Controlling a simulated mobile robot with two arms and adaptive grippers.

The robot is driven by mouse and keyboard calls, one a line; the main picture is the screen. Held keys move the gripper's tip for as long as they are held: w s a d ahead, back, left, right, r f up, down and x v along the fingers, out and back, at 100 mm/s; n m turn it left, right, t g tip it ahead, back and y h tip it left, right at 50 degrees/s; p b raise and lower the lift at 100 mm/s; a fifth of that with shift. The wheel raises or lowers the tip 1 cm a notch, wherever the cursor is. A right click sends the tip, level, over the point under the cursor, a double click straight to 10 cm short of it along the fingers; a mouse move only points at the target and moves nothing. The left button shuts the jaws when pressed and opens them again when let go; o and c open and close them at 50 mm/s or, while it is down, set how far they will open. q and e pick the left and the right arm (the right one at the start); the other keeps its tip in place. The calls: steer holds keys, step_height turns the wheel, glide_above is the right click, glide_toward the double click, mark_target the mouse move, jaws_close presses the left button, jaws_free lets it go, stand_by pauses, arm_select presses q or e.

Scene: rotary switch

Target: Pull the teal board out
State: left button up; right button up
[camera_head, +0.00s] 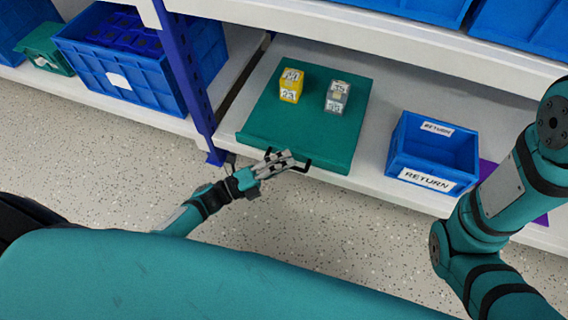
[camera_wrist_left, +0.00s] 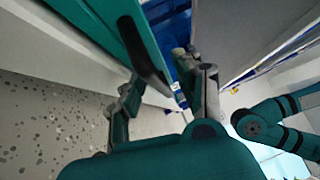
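The teal board (camera_head: 257,125) lies flat on the lower white shelf, with a yellow block and a grey block on it. A black handle (camera_head: 304,165) is on its front edge. My left gripper (camera_head: 281,160) is at this handle, fingers pointing toward the board. In the left wrist view the gripper (camera_wrist_left: 168,85) has its fingers apart, with the black handle (camera_wrist_left: 143,50) reaching into the space between them; I cannot tell whether they touch it. The board's teal edge (camera_wrist_left: 108,32) shows at upper left. My right gripper is out of view.
The yellow block (camera_head: 291,85) and grey block (camera_head: 337,97) stand upright. A blue RETURN bin (camera_head: 432,153) sits right of the board. A blue shelf post (camera_head: 186,75) and a blue crate (camera_head: 128,75) are left. The speckled floor in front is clear.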

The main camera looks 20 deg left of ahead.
arm_select(q)
steer(key=shift+c, duration=0.4)
jaws_close()
steer(key=shift+f, duration=0.1)
